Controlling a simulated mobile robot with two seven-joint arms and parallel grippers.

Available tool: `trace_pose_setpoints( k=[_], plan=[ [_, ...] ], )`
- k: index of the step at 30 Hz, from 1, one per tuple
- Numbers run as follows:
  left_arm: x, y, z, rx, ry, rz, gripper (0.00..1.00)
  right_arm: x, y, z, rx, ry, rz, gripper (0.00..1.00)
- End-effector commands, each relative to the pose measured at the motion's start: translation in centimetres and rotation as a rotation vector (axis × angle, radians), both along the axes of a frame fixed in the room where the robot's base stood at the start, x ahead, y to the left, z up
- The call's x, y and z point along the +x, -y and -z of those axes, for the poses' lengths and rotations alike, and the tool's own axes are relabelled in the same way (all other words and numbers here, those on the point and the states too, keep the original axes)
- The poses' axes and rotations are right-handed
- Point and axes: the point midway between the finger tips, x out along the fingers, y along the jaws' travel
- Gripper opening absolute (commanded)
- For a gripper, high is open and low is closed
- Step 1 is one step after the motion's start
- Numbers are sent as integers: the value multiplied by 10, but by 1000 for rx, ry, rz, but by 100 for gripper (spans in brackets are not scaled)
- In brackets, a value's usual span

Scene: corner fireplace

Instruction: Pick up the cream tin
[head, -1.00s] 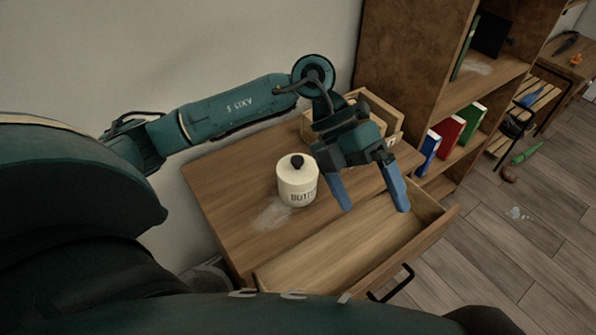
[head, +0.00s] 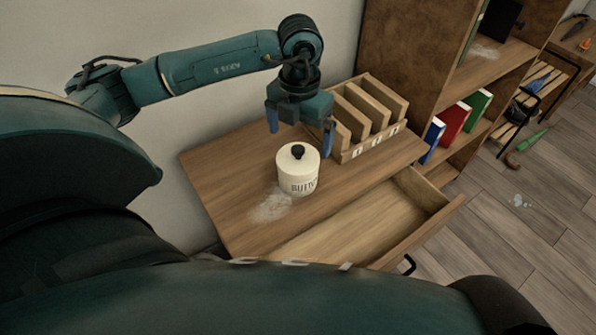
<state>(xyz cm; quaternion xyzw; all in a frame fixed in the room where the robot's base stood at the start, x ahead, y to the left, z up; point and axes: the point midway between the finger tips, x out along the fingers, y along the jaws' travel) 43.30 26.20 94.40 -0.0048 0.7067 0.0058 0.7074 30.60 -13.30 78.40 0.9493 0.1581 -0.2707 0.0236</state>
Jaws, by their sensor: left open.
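The cream tin (head: 297,174) stands upright on the wooden cabinet top. It has a domed lid with a black knob and dark lettering on its front. My left gripper (head: 300,138) is open and empty, with its blue fingers pointing down. In the picture its fingertips lie to either side of the tin's lid, at about the height of the knob. The gripper seems above or just behind the tin; I cannot tell whether it touches it. My right gripper is not in view.
A wooden rack with upright dividers (head: 367,112) stands on the cabinet top (head: 233,180), close to the gripper's right finger. An open, empty-looking drawer (head: 350,232) juts out at the front. A bookshelf (head: 405,60) with several books rises behind. A pale smudge marks the top beside the tin.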

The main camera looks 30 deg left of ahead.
Motion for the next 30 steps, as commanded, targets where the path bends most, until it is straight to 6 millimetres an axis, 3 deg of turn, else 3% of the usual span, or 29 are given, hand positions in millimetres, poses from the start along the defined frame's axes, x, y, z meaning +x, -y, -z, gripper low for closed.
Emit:
trace_pose_setpoints(
  k=[9,18,30],
  plan=[
    [-2,-2,43,-2,-4,1,100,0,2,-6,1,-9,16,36],
    [-1,-2,49,-2,0,1,100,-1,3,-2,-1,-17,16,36],
    [-1,-2,48,-3,0,1,67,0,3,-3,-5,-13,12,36]
  ],
)
